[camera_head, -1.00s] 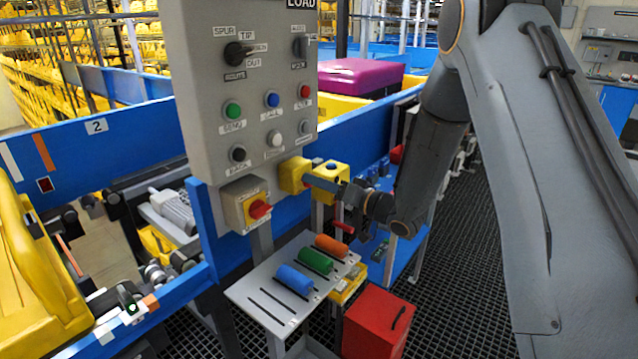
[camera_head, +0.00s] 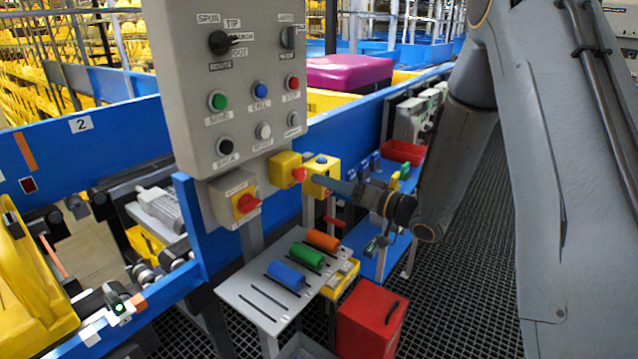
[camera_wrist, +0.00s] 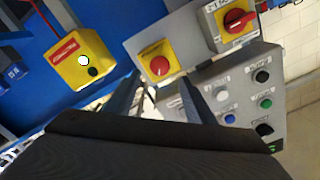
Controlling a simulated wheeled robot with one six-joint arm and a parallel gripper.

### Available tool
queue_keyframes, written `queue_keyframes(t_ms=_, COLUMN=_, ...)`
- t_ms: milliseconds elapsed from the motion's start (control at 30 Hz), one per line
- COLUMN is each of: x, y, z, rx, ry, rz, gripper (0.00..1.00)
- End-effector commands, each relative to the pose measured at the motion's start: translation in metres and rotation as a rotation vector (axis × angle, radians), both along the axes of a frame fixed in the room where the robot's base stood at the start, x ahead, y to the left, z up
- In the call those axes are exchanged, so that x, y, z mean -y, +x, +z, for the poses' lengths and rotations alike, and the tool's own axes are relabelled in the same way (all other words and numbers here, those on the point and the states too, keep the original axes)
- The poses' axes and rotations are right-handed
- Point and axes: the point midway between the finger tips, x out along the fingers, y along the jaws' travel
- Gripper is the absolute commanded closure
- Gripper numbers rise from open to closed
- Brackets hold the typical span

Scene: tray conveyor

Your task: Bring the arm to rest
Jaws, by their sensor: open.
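My gripper (camera_head: 334,186) is at the end of my arm, to the right of the grey control panel (camera_head: 190,90), pointing left toward the yellow boxes at its lower edge. In the wrist view my gripper (camera_wrist: 155,92) shows two dark fingers held apart, with nothing visible between them. Beyond them is a yellow box with a red knob (camera_wrist: 158,65). My arm bends down from the upper right in the head view. Whether the fingertips touch the yellow box behind them cannot be told from the head view.
Below the gripper, a grey slotted shelf (camera_head: 255,312) holds blue, green and orange cylinders. A red box (camera_head: 368,322) stands on the grated floor. A blue rack (camera_head: 390,235) with a red bin (camera_head: 403,152) stands behind my wrist. The blue conveyor side (camera_head: 100,150) runs left.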

Motion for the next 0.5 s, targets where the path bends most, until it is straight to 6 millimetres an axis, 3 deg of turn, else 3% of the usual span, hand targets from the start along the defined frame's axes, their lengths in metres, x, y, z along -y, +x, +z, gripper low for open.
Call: queue_keyframes(t_ms=500, x=0.0081, y=-0.0025, z=-0.0004, rx=0.001, ry=-0.027, rz=-0.019, gripper=0.5)
